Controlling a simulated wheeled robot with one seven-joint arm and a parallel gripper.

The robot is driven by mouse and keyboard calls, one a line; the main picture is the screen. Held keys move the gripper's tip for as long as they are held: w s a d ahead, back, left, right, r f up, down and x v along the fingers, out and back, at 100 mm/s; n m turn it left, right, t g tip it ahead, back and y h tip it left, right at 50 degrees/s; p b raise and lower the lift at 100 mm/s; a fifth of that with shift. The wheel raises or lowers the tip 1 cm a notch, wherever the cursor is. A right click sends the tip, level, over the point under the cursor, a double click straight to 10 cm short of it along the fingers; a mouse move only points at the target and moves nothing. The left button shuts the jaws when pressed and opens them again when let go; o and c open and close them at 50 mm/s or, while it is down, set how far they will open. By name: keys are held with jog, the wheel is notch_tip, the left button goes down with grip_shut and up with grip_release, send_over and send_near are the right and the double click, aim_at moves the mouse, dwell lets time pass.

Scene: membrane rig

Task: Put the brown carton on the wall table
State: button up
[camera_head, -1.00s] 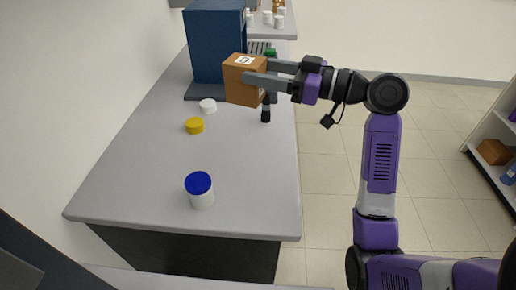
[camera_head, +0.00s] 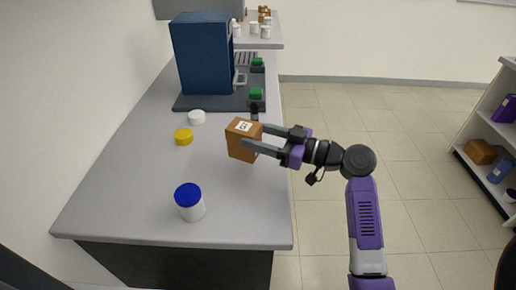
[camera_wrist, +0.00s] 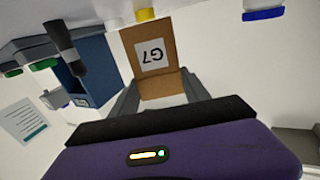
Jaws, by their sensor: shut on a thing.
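The brown carton (camera_head: 240,143) has a white label and is between the fingers of my gripper (camera_head: 254,137), which is shut on it. The wrist view shows the carton (camera_wrist: 154,58) with its G7 label upside down. The long grey table (camera_head: 150,200) along the left wall lies under the carton in the head view. The carton appears above its right part; whether its base touches the top I cannot tell.
A blue machine (camera_head: 203,55) on a dark base stands farther back on the table. A shelf (camera_head: 480,130) stands at right.

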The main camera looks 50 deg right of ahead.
jog(key=shift+f, duration=2.25)
jog(key=shift+f, duration=0.2)
jog(key=o, duration=1.5)
jog(key=shift+c, duration=0.2)
jog(key=shift+r, duration=0.15)
jog(key=shift+r, duration=0.15)
jog(key=b+v, duration=0.2)
jog(key=v, duration=1)
jog(key=shift+b, duration=0.4)
jog(key=shift+s, duration=0.15)
